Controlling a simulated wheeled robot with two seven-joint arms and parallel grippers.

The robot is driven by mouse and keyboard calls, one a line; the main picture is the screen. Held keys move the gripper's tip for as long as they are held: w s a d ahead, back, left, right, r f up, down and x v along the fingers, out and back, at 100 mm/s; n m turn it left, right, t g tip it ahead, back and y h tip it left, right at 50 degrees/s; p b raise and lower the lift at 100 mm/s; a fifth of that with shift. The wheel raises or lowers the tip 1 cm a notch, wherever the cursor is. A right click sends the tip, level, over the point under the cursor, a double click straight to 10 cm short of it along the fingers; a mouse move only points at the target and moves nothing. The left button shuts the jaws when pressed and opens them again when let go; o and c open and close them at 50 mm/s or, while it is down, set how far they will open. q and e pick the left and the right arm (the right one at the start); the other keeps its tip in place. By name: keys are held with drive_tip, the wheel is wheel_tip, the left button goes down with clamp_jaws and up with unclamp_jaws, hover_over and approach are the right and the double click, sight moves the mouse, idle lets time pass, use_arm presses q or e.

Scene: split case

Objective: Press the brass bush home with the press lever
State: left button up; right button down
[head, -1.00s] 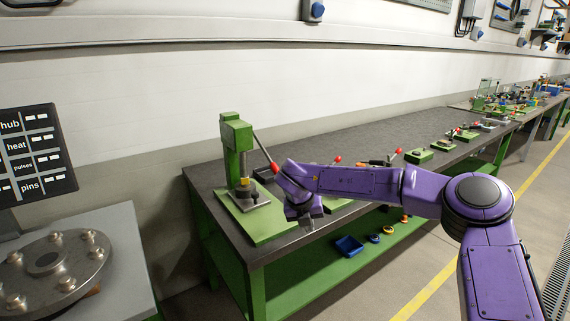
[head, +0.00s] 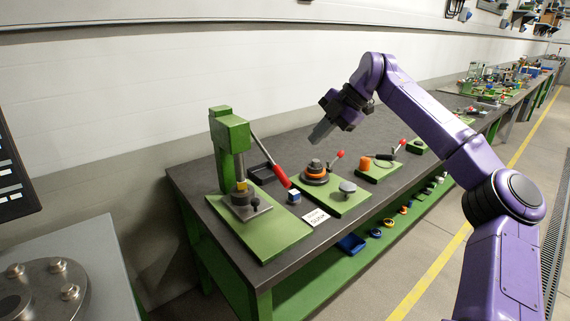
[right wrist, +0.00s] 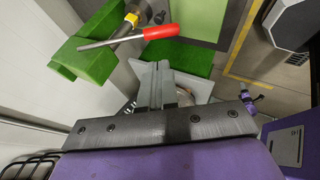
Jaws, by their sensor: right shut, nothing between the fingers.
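The green press (head: 228,135) stands upright on its green base plate at the near left end of the bench. Its lever slopes down to the right and ends in a red handle (head: 281,176), also in the right wrist view (right wrist: 160,32). A small brass-yellow piece (head: 241,186) shows under the press head, above a dark round part on a grey plate (head: 258,211). I cannot tell how deep the bush sits. My right gripper (head: 318,136) is shut and empty, above and to the right of the handle, apart from it. My left gripper is out of view.
Right of the press are a small blue block (head: 294,196), a white label card (head: 315,217) and a green fixture plate with an orange-and-black ring stack (head: 315,173). A flanged disc (head: 40,293) is at lower left.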

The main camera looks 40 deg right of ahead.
sight(284, 174)
drive_tip(key=p+x, duration=0.2)
drive_tip(key=x, duration=1)
drive_tip(key=shift+s+d+f, duration=0.15)
drive_tip(key=shift+f, duration=0.05)
drive_tip(key=f+b, duration=0.1)
drive_tip(key=b, duration=0.2)
drive_tip(key=shift+w+f, duration=0.2)
drive_tip(key=shift+f, duration=0.05)
